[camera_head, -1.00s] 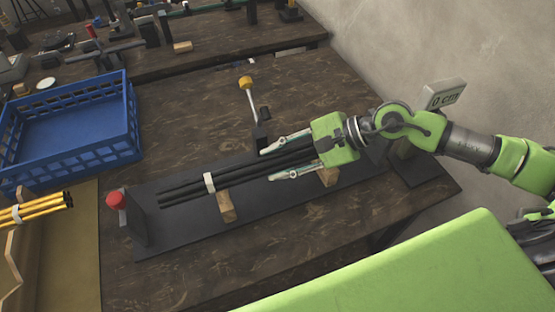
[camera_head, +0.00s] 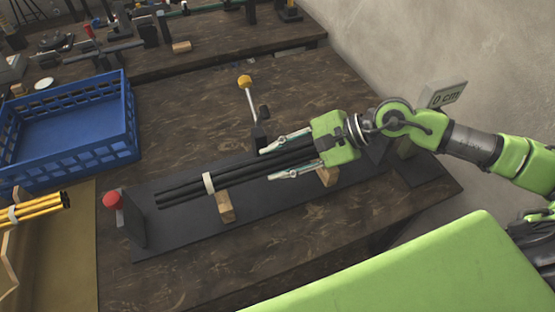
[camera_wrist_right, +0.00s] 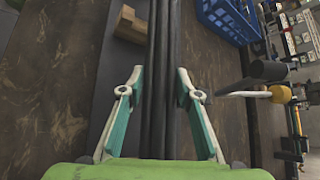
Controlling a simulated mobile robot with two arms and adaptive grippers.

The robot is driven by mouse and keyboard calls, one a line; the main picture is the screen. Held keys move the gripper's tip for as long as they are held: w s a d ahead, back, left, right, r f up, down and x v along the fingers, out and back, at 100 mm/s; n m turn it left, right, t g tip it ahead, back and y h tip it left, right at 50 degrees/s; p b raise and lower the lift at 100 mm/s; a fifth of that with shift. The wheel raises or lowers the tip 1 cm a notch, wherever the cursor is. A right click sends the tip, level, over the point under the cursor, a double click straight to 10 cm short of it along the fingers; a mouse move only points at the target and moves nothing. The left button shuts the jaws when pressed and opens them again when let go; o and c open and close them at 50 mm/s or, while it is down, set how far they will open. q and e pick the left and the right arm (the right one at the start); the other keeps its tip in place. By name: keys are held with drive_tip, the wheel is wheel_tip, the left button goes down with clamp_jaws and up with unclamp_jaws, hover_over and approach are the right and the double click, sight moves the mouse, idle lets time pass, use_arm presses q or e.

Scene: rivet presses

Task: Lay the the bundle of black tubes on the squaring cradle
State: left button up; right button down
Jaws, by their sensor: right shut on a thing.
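The bundle of black tubes (camera_head: 182,190) lies lengthwise over the squaring cradle (camera_head: 165,230), a long dark plate with wooden blocks and an upright end plate. A white band (camera_head: 208,183) wraps the tubes near the left block (camera_head: 225,207). I cannot tell whether the tubes touch the blocks. My right gripper (camera_head: 280,160) is shut on the bundle near its right part, one finger on each side. The wrist view shows the tubes (camera_wrist_right: 161,80) running between the fingers (camera_wrist_right: 160,105). The tubes' right end is hidden behind the gripper. My left gripper is not in view.
A red knob (camera_head: 112,199) sits at the cradle's left end. A yellow-topped lever (camera_head: 244,82) stands behind the cradle. A display reading 0 cm (camera_head: 447,95) is at the right. A blue crate (camera_head: 70,140) and yellow tubes (camera_head: 40,207) are at the left.

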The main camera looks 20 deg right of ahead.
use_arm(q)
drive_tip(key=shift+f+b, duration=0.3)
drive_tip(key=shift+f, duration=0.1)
use_arm(e)
drive_tip(key=shift+r, duration=0.1)
idle(0.4)
use_arm(q)
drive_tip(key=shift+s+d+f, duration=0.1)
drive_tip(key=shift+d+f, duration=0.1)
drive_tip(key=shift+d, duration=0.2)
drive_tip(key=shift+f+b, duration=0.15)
drive_tip(key=shift+b, duration=0.2)
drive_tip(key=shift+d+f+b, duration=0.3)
use_arm(e)
drive_tip(key=shift+f, duration=0.3)
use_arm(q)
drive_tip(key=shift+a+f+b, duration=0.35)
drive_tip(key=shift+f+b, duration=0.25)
use_arm(e)
drive_tip(key=shift+f, duration=0.5)
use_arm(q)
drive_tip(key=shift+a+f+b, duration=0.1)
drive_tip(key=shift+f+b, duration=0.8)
use_arm(e)
drive_tip(key=shift+f, duration=0.65)
